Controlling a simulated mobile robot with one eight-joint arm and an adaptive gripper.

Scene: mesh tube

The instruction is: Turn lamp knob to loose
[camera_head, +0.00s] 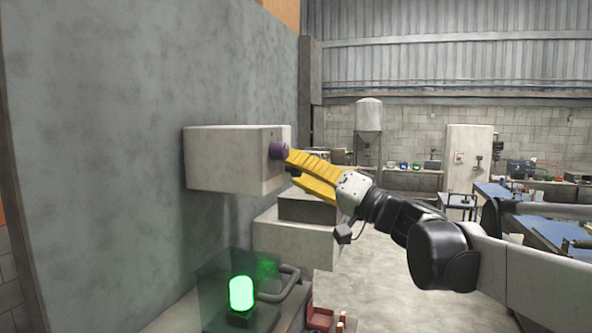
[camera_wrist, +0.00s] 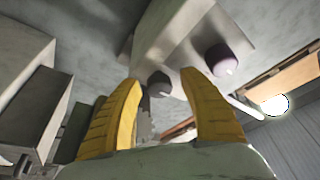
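A pale box (camera_head: 225,160) is fixed to the grey wall panel. A purple knob (camera_head: 278,150) sticks out of its front face, and it also shows in the wrist view (camera_wrist: 221,59), beyond the tip of the right finger. A dark grey knob (camera_wrist: 159,83) sits beside it on the same face. I cannot tell which one is the lamp knob. My gripper (camera_head: 291,166) points at this face. In the wrist view its yellow fingers are spread, with the dark knob seen between their tips. I cannot tell whether a finger touches either knob.
A green lamp (camera_head: 241,293) glows in a clear case with a grey handle (camera_head: 280,285) below. A stepped pale block (camera_head: 295,235) stands under the gripper. Blue workbenches (camera_head: 500,193) are far right. Open floor lies between.

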